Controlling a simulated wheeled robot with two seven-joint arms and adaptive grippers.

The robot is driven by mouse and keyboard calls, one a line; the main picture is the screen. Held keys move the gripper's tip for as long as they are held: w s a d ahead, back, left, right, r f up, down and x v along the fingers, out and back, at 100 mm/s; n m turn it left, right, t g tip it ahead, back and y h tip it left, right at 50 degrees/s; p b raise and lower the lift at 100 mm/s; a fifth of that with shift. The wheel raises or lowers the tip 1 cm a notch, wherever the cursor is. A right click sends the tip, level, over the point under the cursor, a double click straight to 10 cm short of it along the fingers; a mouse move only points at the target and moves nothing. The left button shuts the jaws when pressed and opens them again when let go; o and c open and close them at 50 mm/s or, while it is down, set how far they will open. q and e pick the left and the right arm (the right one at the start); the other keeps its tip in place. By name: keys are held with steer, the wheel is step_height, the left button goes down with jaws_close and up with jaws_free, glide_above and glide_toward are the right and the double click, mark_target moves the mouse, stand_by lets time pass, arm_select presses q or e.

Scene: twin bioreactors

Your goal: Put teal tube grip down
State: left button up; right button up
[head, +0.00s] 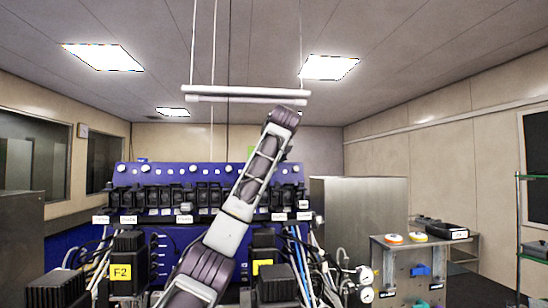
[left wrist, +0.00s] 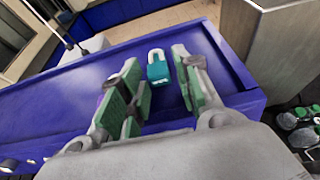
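The teal tube grip (left wrist: 158,72), a small block with a pale loop at its far end, sits on the blue top surface in the left wrist view. My left gripper (left wrist: 156,60) is open, with green-padded fingers spread on either side of the grip's place in the picture. A gap shows between the grip and each finger; its exact depth from the fingertips is hard to tell. In the head view my raised arm crosses the middle, and neither its gripper fingers nor the teal grip can be made out. My right gripper is not in view.
The blue bioreactor cabinet (head: 140,174) with a row of black units stands ahead. Its blue top (left wrist: 60,112) is mostly bare. A white hanging bar (head: 245,92) is above. A steel cabinet (head: 360,210) and a cart (head: 405,250) stand to the right.

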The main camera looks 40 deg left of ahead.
arm_select(q)
steer(key=shift+w+f, duration=0.2)
steer(key=shift+f, duration=0.65)
steer(key=shift+s+a+r, duration=0.1)
steer(key=shift+r, duration=0.1)
steer(key=shift+s+r+p, duration=0.1)
steer(key=shift+r+p, duration=0.2)
steer(key=shift+r, duration=0.2)
steer(key=b+v, duration=0.3)
steer(key=v, duration=0.9)
steer(key=shift+r, duration=0.45)
steer(key=shift+s+a, duration=0.1)
steer(key=shift+a, duration=0.15)
